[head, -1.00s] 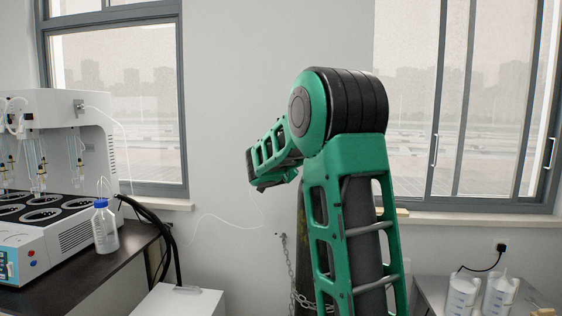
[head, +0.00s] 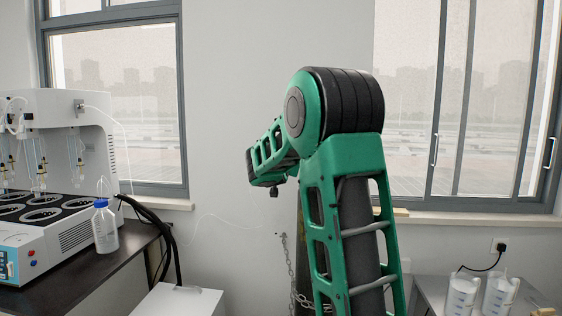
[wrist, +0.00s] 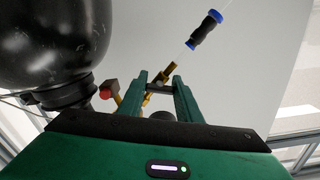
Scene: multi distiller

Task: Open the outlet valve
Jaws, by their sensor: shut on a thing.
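In the wrist view, the green fingers of my gripper (wrist: 160,80) close around the outlet valve (wrist: 155,89), a dark part on a brass fitting between the fingertips. The fingers hide much of it. A brass stem (wrist: 170,70) runs up and right from there to a black and blue hose connector (wrist: 204,30). In the head view, my own arm hides the gripper and the valve.
A large black rounded tank (wrist: 55,40) fills the left of the wrist view, close to my gripper. A red knob (wrist: 109,88) sits beside the left finger. In the head view, a bench with a white distiller (head: 60,140) and a blue-capped bottle (head: 105,228) stands left.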

